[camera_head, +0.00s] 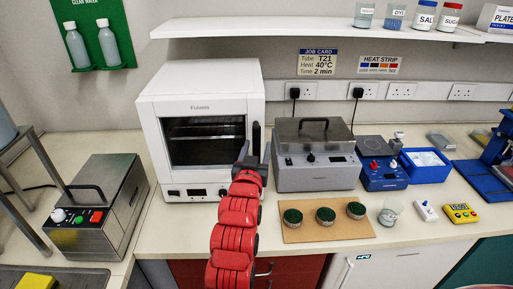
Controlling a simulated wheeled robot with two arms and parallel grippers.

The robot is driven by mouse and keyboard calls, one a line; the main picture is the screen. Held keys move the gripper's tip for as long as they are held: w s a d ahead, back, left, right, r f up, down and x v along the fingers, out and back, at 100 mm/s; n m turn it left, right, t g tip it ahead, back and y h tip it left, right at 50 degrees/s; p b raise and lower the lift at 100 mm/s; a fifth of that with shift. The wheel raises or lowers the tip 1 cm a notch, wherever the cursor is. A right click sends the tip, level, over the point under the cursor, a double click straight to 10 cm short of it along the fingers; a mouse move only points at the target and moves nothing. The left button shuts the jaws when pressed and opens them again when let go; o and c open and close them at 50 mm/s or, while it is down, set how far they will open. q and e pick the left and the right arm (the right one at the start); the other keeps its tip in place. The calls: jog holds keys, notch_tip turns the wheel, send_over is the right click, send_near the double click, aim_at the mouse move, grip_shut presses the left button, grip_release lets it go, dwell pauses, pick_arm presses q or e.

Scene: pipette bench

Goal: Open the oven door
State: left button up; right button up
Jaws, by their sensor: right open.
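The white oven (200,88) stands at the back left of the bench. Its door looks shut, with a dark window (203,140) and a rack faintly visible behind it. The black vertical handle (256,136) is at the door's right side. My right gripper (255,155), on a red arm coming up from the bottom, is open at the handle's lower end. Its fingers show to the left and right of the handle; I cannot tell whether they touch it. My left gripper is not in view.
A grey lidded machine (315,176) stands close to the right of the oven. A board (293,232) with three green-topped jars lies in front of it. A steel box (98,212) stands at left. A white shelf (270,27) hangs above.

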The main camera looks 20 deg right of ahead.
grip_shut()
dwell(1.4)
